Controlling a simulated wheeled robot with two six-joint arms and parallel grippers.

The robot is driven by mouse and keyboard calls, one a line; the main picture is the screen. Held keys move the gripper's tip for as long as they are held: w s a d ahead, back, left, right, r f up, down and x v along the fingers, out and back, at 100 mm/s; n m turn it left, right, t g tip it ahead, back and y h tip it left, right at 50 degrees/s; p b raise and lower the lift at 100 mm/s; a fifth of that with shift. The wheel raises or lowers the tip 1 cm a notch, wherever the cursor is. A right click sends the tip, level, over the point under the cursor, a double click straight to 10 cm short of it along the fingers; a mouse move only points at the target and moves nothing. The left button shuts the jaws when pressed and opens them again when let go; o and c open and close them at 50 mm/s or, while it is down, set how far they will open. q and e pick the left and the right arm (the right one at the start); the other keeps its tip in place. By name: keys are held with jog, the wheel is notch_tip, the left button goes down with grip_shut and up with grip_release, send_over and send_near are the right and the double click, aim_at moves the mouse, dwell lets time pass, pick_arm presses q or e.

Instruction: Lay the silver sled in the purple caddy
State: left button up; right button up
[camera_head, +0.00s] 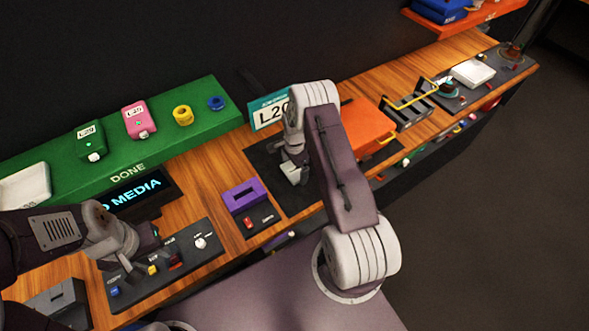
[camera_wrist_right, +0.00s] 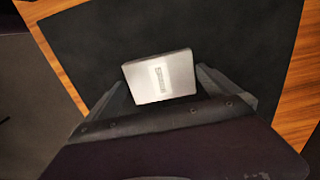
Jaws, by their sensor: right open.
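The silver sled (camera_wrist_right: 161,77), a flat pale block with a small printed label, shows in the right wrist view over a dark mat (camera_wrist_right: 230,30). My right gripper (camera_wrist_right: 163,92) is open, with one finger on each side of the sled's near end; I cannot tell whether they touch it. In the head view my right gripper (camera_head: 293,172) hangs over the dark mat, and the sled is hard to tell apart from it. The purple caddy (camera_head: 245,195) with a dark slot stands left of that mat. My left gripper (camera_head: 140,245) is above the button panel; its jaws are unclear.
A green shelf (camera_head: 205,105) with boxes and rings runs along the back. A display (camera_head: 135,192) stands before it. A teal-edged sign (camera_head: 268,112) is behind my right wrist. An orange block (camera_head: 368,130) and a black rack (camera_head: 408,105) stand to the right.

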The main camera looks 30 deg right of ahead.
aim_at(294, 170)
jog(key=shift+f, duration=0.1)
jog(key=shift+w+a, duration=0.1)
jog(key=c, duration=1.4)
jog(key=shift+r, duration=0.25)
jog(key=shift+c, duration=0.2)
notch_tip(294, 170, up, 10)
jog(key=b, duration=0.3)
jog(key=shift+f, duration=0.15)
